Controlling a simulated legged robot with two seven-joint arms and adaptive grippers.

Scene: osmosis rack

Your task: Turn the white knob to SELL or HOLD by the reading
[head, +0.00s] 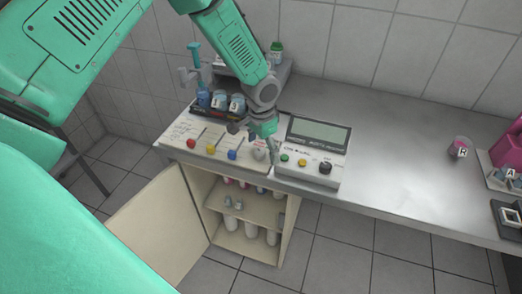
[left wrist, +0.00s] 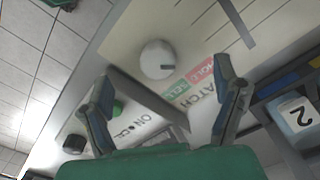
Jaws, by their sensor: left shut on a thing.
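The white knob (head: 259,154) sits at the right end of the cream control panel (head: 190,140). In the left wrist view the knob (left wrist: 156,57) is round, with a short dark mark on its lower right side. Beside it are a red HOLD label (left wrist: 200,75) and a green SELL label (left wrist: 176,92). My left gripper (head: 263,139) is down at the knob, its fingers on either side of it; finger contact is hard to see. The meter (head: 317,135) stands just right, its reading too small to read. My right gripper is not in view.
The meter has a green, a yellow and a black knob (head: 325,168). Red, yellow and blue knobs (head: 232,155) line the panel. Labelled bottles (head: 237,102) stand behind. The cabinet door (head: 155,225) hangs open below.

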